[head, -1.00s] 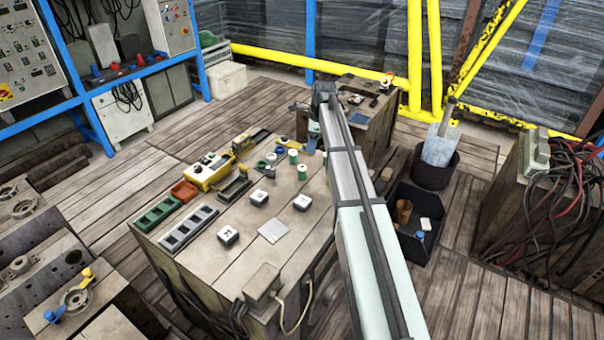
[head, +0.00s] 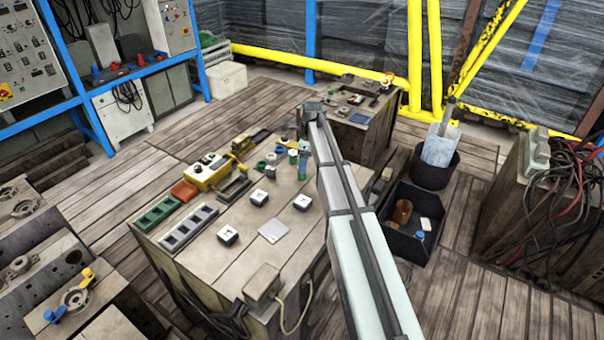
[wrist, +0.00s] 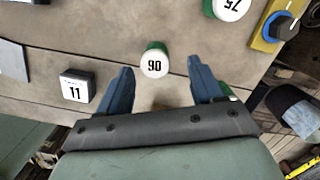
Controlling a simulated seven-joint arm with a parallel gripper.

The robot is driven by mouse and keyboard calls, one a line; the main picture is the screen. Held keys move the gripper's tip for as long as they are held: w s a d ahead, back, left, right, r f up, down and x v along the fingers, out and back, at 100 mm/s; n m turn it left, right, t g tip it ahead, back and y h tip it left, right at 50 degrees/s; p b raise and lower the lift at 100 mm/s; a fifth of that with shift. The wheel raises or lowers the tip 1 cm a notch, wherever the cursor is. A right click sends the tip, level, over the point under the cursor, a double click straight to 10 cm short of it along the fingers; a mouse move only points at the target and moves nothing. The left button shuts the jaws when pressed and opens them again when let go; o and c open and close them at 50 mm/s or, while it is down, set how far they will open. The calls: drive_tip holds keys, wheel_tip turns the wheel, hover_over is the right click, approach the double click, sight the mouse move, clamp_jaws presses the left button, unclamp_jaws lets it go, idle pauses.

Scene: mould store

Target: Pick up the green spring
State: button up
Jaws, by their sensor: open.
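A short green cylinder with a white numbered cap (wrist: 154,60) stands upright on the bench in the wrist view. A second green, white-capped cylinder (wrist: 232,8) is at the top edge there. Coils do not show on either, so I cannot tell for sure which is the green spring. My gripper (wrist: 160,68) is open with blue fingers. The first cylinder lies between the finger lines, just ahead of the tips, with no contact visible. A bit of green (wrist: 232,92) is partly hidden behind the right finger. In the head view, a green cylinder (head: 293,157) stands beside my arm's end.
White-topped number blocks (head: 259,197) and a flat grey plate (head: 273,231) lie on the bench. Green, grey and red trays (head: 184,190) and a yellow device (head: 208,172) are to the left. A dark bin (head: 415,215) stands to the right.

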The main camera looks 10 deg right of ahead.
drive_tip(key=shift+s+a+f, duration=0.1)
drive_tip(key=shift+a+f, duration=0.1)
drive_tip(key=shift+f, duration=0.65)
drive_tip(key=shift+w+a+f, duration=0.1)
drive_tip(key=shift+a+f, duration=0.05)
drive_tip(key=shift+f, duration=0.7)
drive_tip(key=shift+s+a+f, duration=0.1)
drive_tip(key=shift+a+f, duration=0.1)
drive_tip(key=shift+f, duration=0.65)
drive_tip(key=shift+c, duration=0.2)
drive_tip(key=c, duration=1.1)
drive_tip(key=shift+r, duration=0.2)
